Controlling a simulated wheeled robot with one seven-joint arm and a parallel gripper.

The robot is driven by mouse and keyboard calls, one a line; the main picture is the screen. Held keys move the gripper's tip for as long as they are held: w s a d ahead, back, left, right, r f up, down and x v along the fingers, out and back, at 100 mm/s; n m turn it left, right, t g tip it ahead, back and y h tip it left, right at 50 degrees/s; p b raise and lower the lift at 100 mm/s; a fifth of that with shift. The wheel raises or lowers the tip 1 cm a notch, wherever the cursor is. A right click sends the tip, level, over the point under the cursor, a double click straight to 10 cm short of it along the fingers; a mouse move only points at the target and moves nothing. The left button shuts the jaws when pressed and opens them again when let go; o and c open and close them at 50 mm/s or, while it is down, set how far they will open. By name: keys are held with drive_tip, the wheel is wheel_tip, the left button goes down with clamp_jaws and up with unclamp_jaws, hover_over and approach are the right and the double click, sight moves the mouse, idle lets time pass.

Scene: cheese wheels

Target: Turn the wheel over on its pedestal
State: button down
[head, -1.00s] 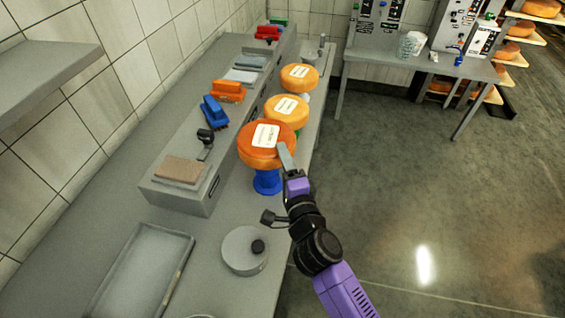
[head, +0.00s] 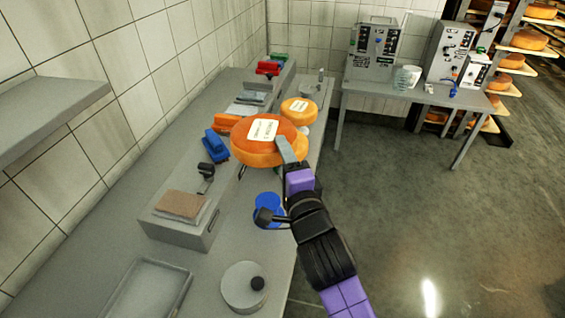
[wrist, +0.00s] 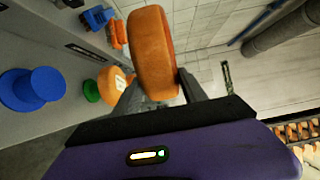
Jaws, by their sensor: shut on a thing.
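My gripper (head: 290,160) is shut on an orange cheese wheel (head: 252,155) with a white label on its upper face. In the wrist view the same wheel (wrist: 152,50) shows edge-on between the two fingers. The wheel is held in the air, apart from the blue pedestal (head: 268,207), whose top is bare. The blue pedestal also shows in the wrist view (wrist: 35,90) at the left. In the head view the label faces up and the wheel looks close to level. Its underside is hidden there.
Another labelled wheel (head: 299,110) stands farther back on the counter. A grey raised shelf with a blue brush (head: 215,146) and other tools runs along the left. A round grey lidded pot (head: 243,287) and a tray (head: 148,296) are in front. The floor at right is clear.

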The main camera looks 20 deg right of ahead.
drive_tip(key=shift+r, duration=1.55)
